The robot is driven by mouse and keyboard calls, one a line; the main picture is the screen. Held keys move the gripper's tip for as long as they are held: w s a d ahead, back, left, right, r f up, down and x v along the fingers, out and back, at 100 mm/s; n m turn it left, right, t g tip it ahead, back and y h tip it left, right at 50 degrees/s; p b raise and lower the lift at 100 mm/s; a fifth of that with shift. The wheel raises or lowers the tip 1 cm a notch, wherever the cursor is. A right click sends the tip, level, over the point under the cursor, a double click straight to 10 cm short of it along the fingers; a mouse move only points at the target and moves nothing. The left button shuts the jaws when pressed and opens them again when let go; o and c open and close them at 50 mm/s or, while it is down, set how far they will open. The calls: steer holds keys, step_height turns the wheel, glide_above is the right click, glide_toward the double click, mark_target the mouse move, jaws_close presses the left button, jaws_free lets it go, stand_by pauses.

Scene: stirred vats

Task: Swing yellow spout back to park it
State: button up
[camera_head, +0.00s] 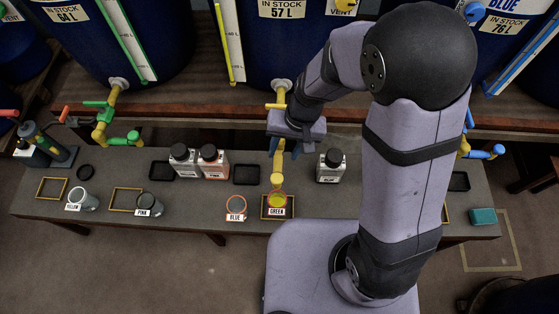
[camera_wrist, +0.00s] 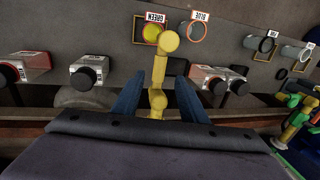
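The yellow spout (camera_head: 278,168) hangs from a vat tap and points out over the bench. Its end is above the jar labelled GREEN (camera_head: 278,200), which holds yellow liquid and stands in a yellow-outlined square. In the wrist view the spout (camera_wrist: 168,42) runs between my blue fingers, with its end partly over that jar (camera_wrist: 151,34). My gripper (camera_head: 284,150) is around the spout; in the wrist view the fingers (camera_wrist: 158,85) stand apart with a gap on either side of it. The arm hides part of the vat behind.
A BLUE-labelled jar (camera_head: 236,205) stands left of the GREEN one. Black-capped bottles (camera_head: 209,162) stand behind, another (camera_head: 332,166) to the right. A green-and-yellow spout (camera_head: 108,128) is at left, a blue-ended one (camera_head: 483,152) at right. A teal block (camera_head: 482,216) lies at right.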

mark_target(279, 164)
steer(key=shift+a+f+b, duration=0.2)
steer(key=shift+f, duration=0.95)
steer(key=shift+a+f+b, duration=0.15)
steer(key=shift+a+f, duration=0.1)
steer(key=shift+f, duration=0.95)
steer(key=shift+a+f+b, duration=0.2)
steer(key=shift+f, duration=0.95)
